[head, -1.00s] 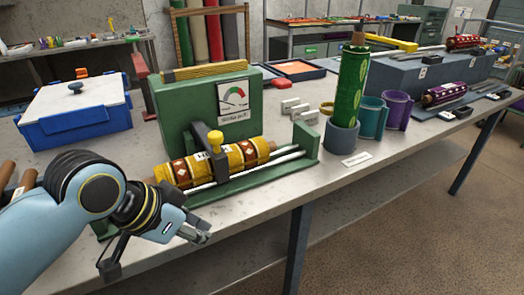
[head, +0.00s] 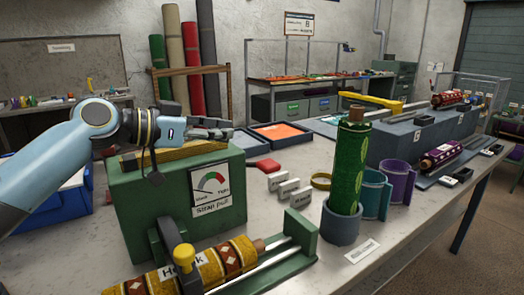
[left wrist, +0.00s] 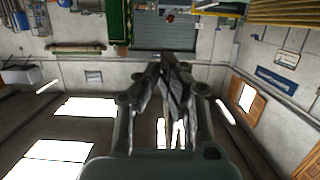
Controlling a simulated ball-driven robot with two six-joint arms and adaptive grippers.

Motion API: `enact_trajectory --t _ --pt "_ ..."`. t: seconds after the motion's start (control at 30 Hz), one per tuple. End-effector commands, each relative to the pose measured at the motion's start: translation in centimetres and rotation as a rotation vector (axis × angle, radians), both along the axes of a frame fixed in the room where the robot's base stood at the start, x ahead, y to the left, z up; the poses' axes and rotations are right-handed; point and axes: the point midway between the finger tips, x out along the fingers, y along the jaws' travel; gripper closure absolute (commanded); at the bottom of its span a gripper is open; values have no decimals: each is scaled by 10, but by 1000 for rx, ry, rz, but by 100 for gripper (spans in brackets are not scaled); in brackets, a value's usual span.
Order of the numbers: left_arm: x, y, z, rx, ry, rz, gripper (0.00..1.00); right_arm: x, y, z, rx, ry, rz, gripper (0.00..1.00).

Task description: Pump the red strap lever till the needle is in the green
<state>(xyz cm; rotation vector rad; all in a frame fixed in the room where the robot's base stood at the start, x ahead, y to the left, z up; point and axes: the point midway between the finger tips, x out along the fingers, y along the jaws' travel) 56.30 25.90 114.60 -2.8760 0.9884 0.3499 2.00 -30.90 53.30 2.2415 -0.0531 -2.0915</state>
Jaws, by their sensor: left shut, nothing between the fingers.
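The green strap pull box (head: 140,212) stands on the bench. Its dial (head: 210,190) runs from slack to tight, with red and green on its arc; the needle is too small to read surely. A small dark-red part, perhaps the strap lever (head: 104,152), shows under my arm at the box's left end; the rest is hidden. My left gripper (head: 222,132) is above the box, pointing right, shut and empty. Its closed fingers (left wrist: 172,75) also show in the left wrist view. A patterned yellow roll (head: 215,263) lies in front of the box. My right gripper is out of view.
A yellow-knobbed clamp (head: 184,257) crosses the roll. A green roll (head: 348,165) stands in a grey cup (head: 341,226). A blue bin (head: 55,212) is at left.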

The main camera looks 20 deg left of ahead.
Motion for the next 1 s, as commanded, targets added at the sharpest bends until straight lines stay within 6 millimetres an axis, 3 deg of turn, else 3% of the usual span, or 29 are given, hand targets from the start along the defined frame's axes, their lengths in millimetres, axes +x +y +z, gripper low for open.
enact_trajectory --t 0.27,0.4,0.67,0.8,1.0 --pt "15 -12 -2 -6 0 1 100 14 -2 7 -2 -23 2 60" --pt "36 -29 -8 -9 2 0 100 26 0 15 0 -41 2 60" --pt "78 -62 -22 -5 3 -2 100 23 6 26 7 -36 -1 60" --pt "76 -61 -47 -1 7 0 100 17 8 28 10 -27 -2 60" --pt "76 -60 -63 0 2 0 100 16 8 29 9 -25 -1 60"
